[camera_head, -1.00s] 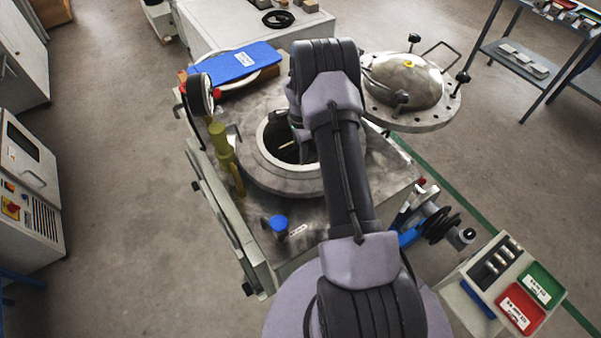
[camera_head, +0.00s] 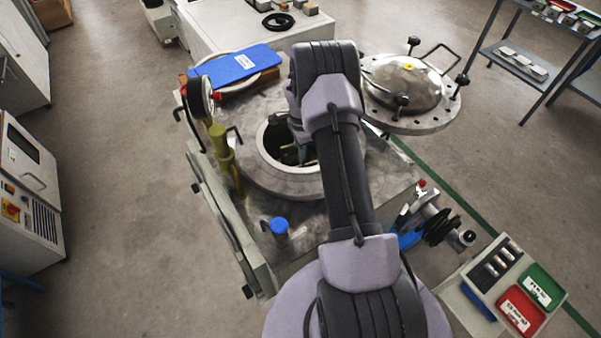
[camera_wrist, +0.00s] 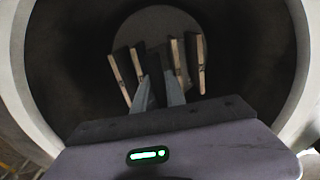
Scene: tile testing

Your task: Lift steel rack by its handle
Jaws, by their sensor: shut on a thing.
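My gripper (camera_wrist: 160,77) reaches down into the round opening of a steel vessel (camera_head: 282,184). In the wrist view its two fingers are close together, shut on the steel rack's handle, which is too dark and covered to make out. Several upright tiles (camera_wrist: 197,65) stand on both sides of the fingers, inside the vessel's pale rim (camera_wrist: 18,75). The rack's frame cannot be told from the dark interior. In the head view my arm covers the right part of the opening, and only a little of the contents shows.
The vessel's domed lid (camera_head: 408,82) is swung aside to the right. A gauge (camera_head: 200,97) and a yellow-green valve (camera_head: 220,148) stand at the left of the opening. A blue-capped fitting (camera_head: 278,226) is in front. A blue folder (camera_head: 236,66) lies behind.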

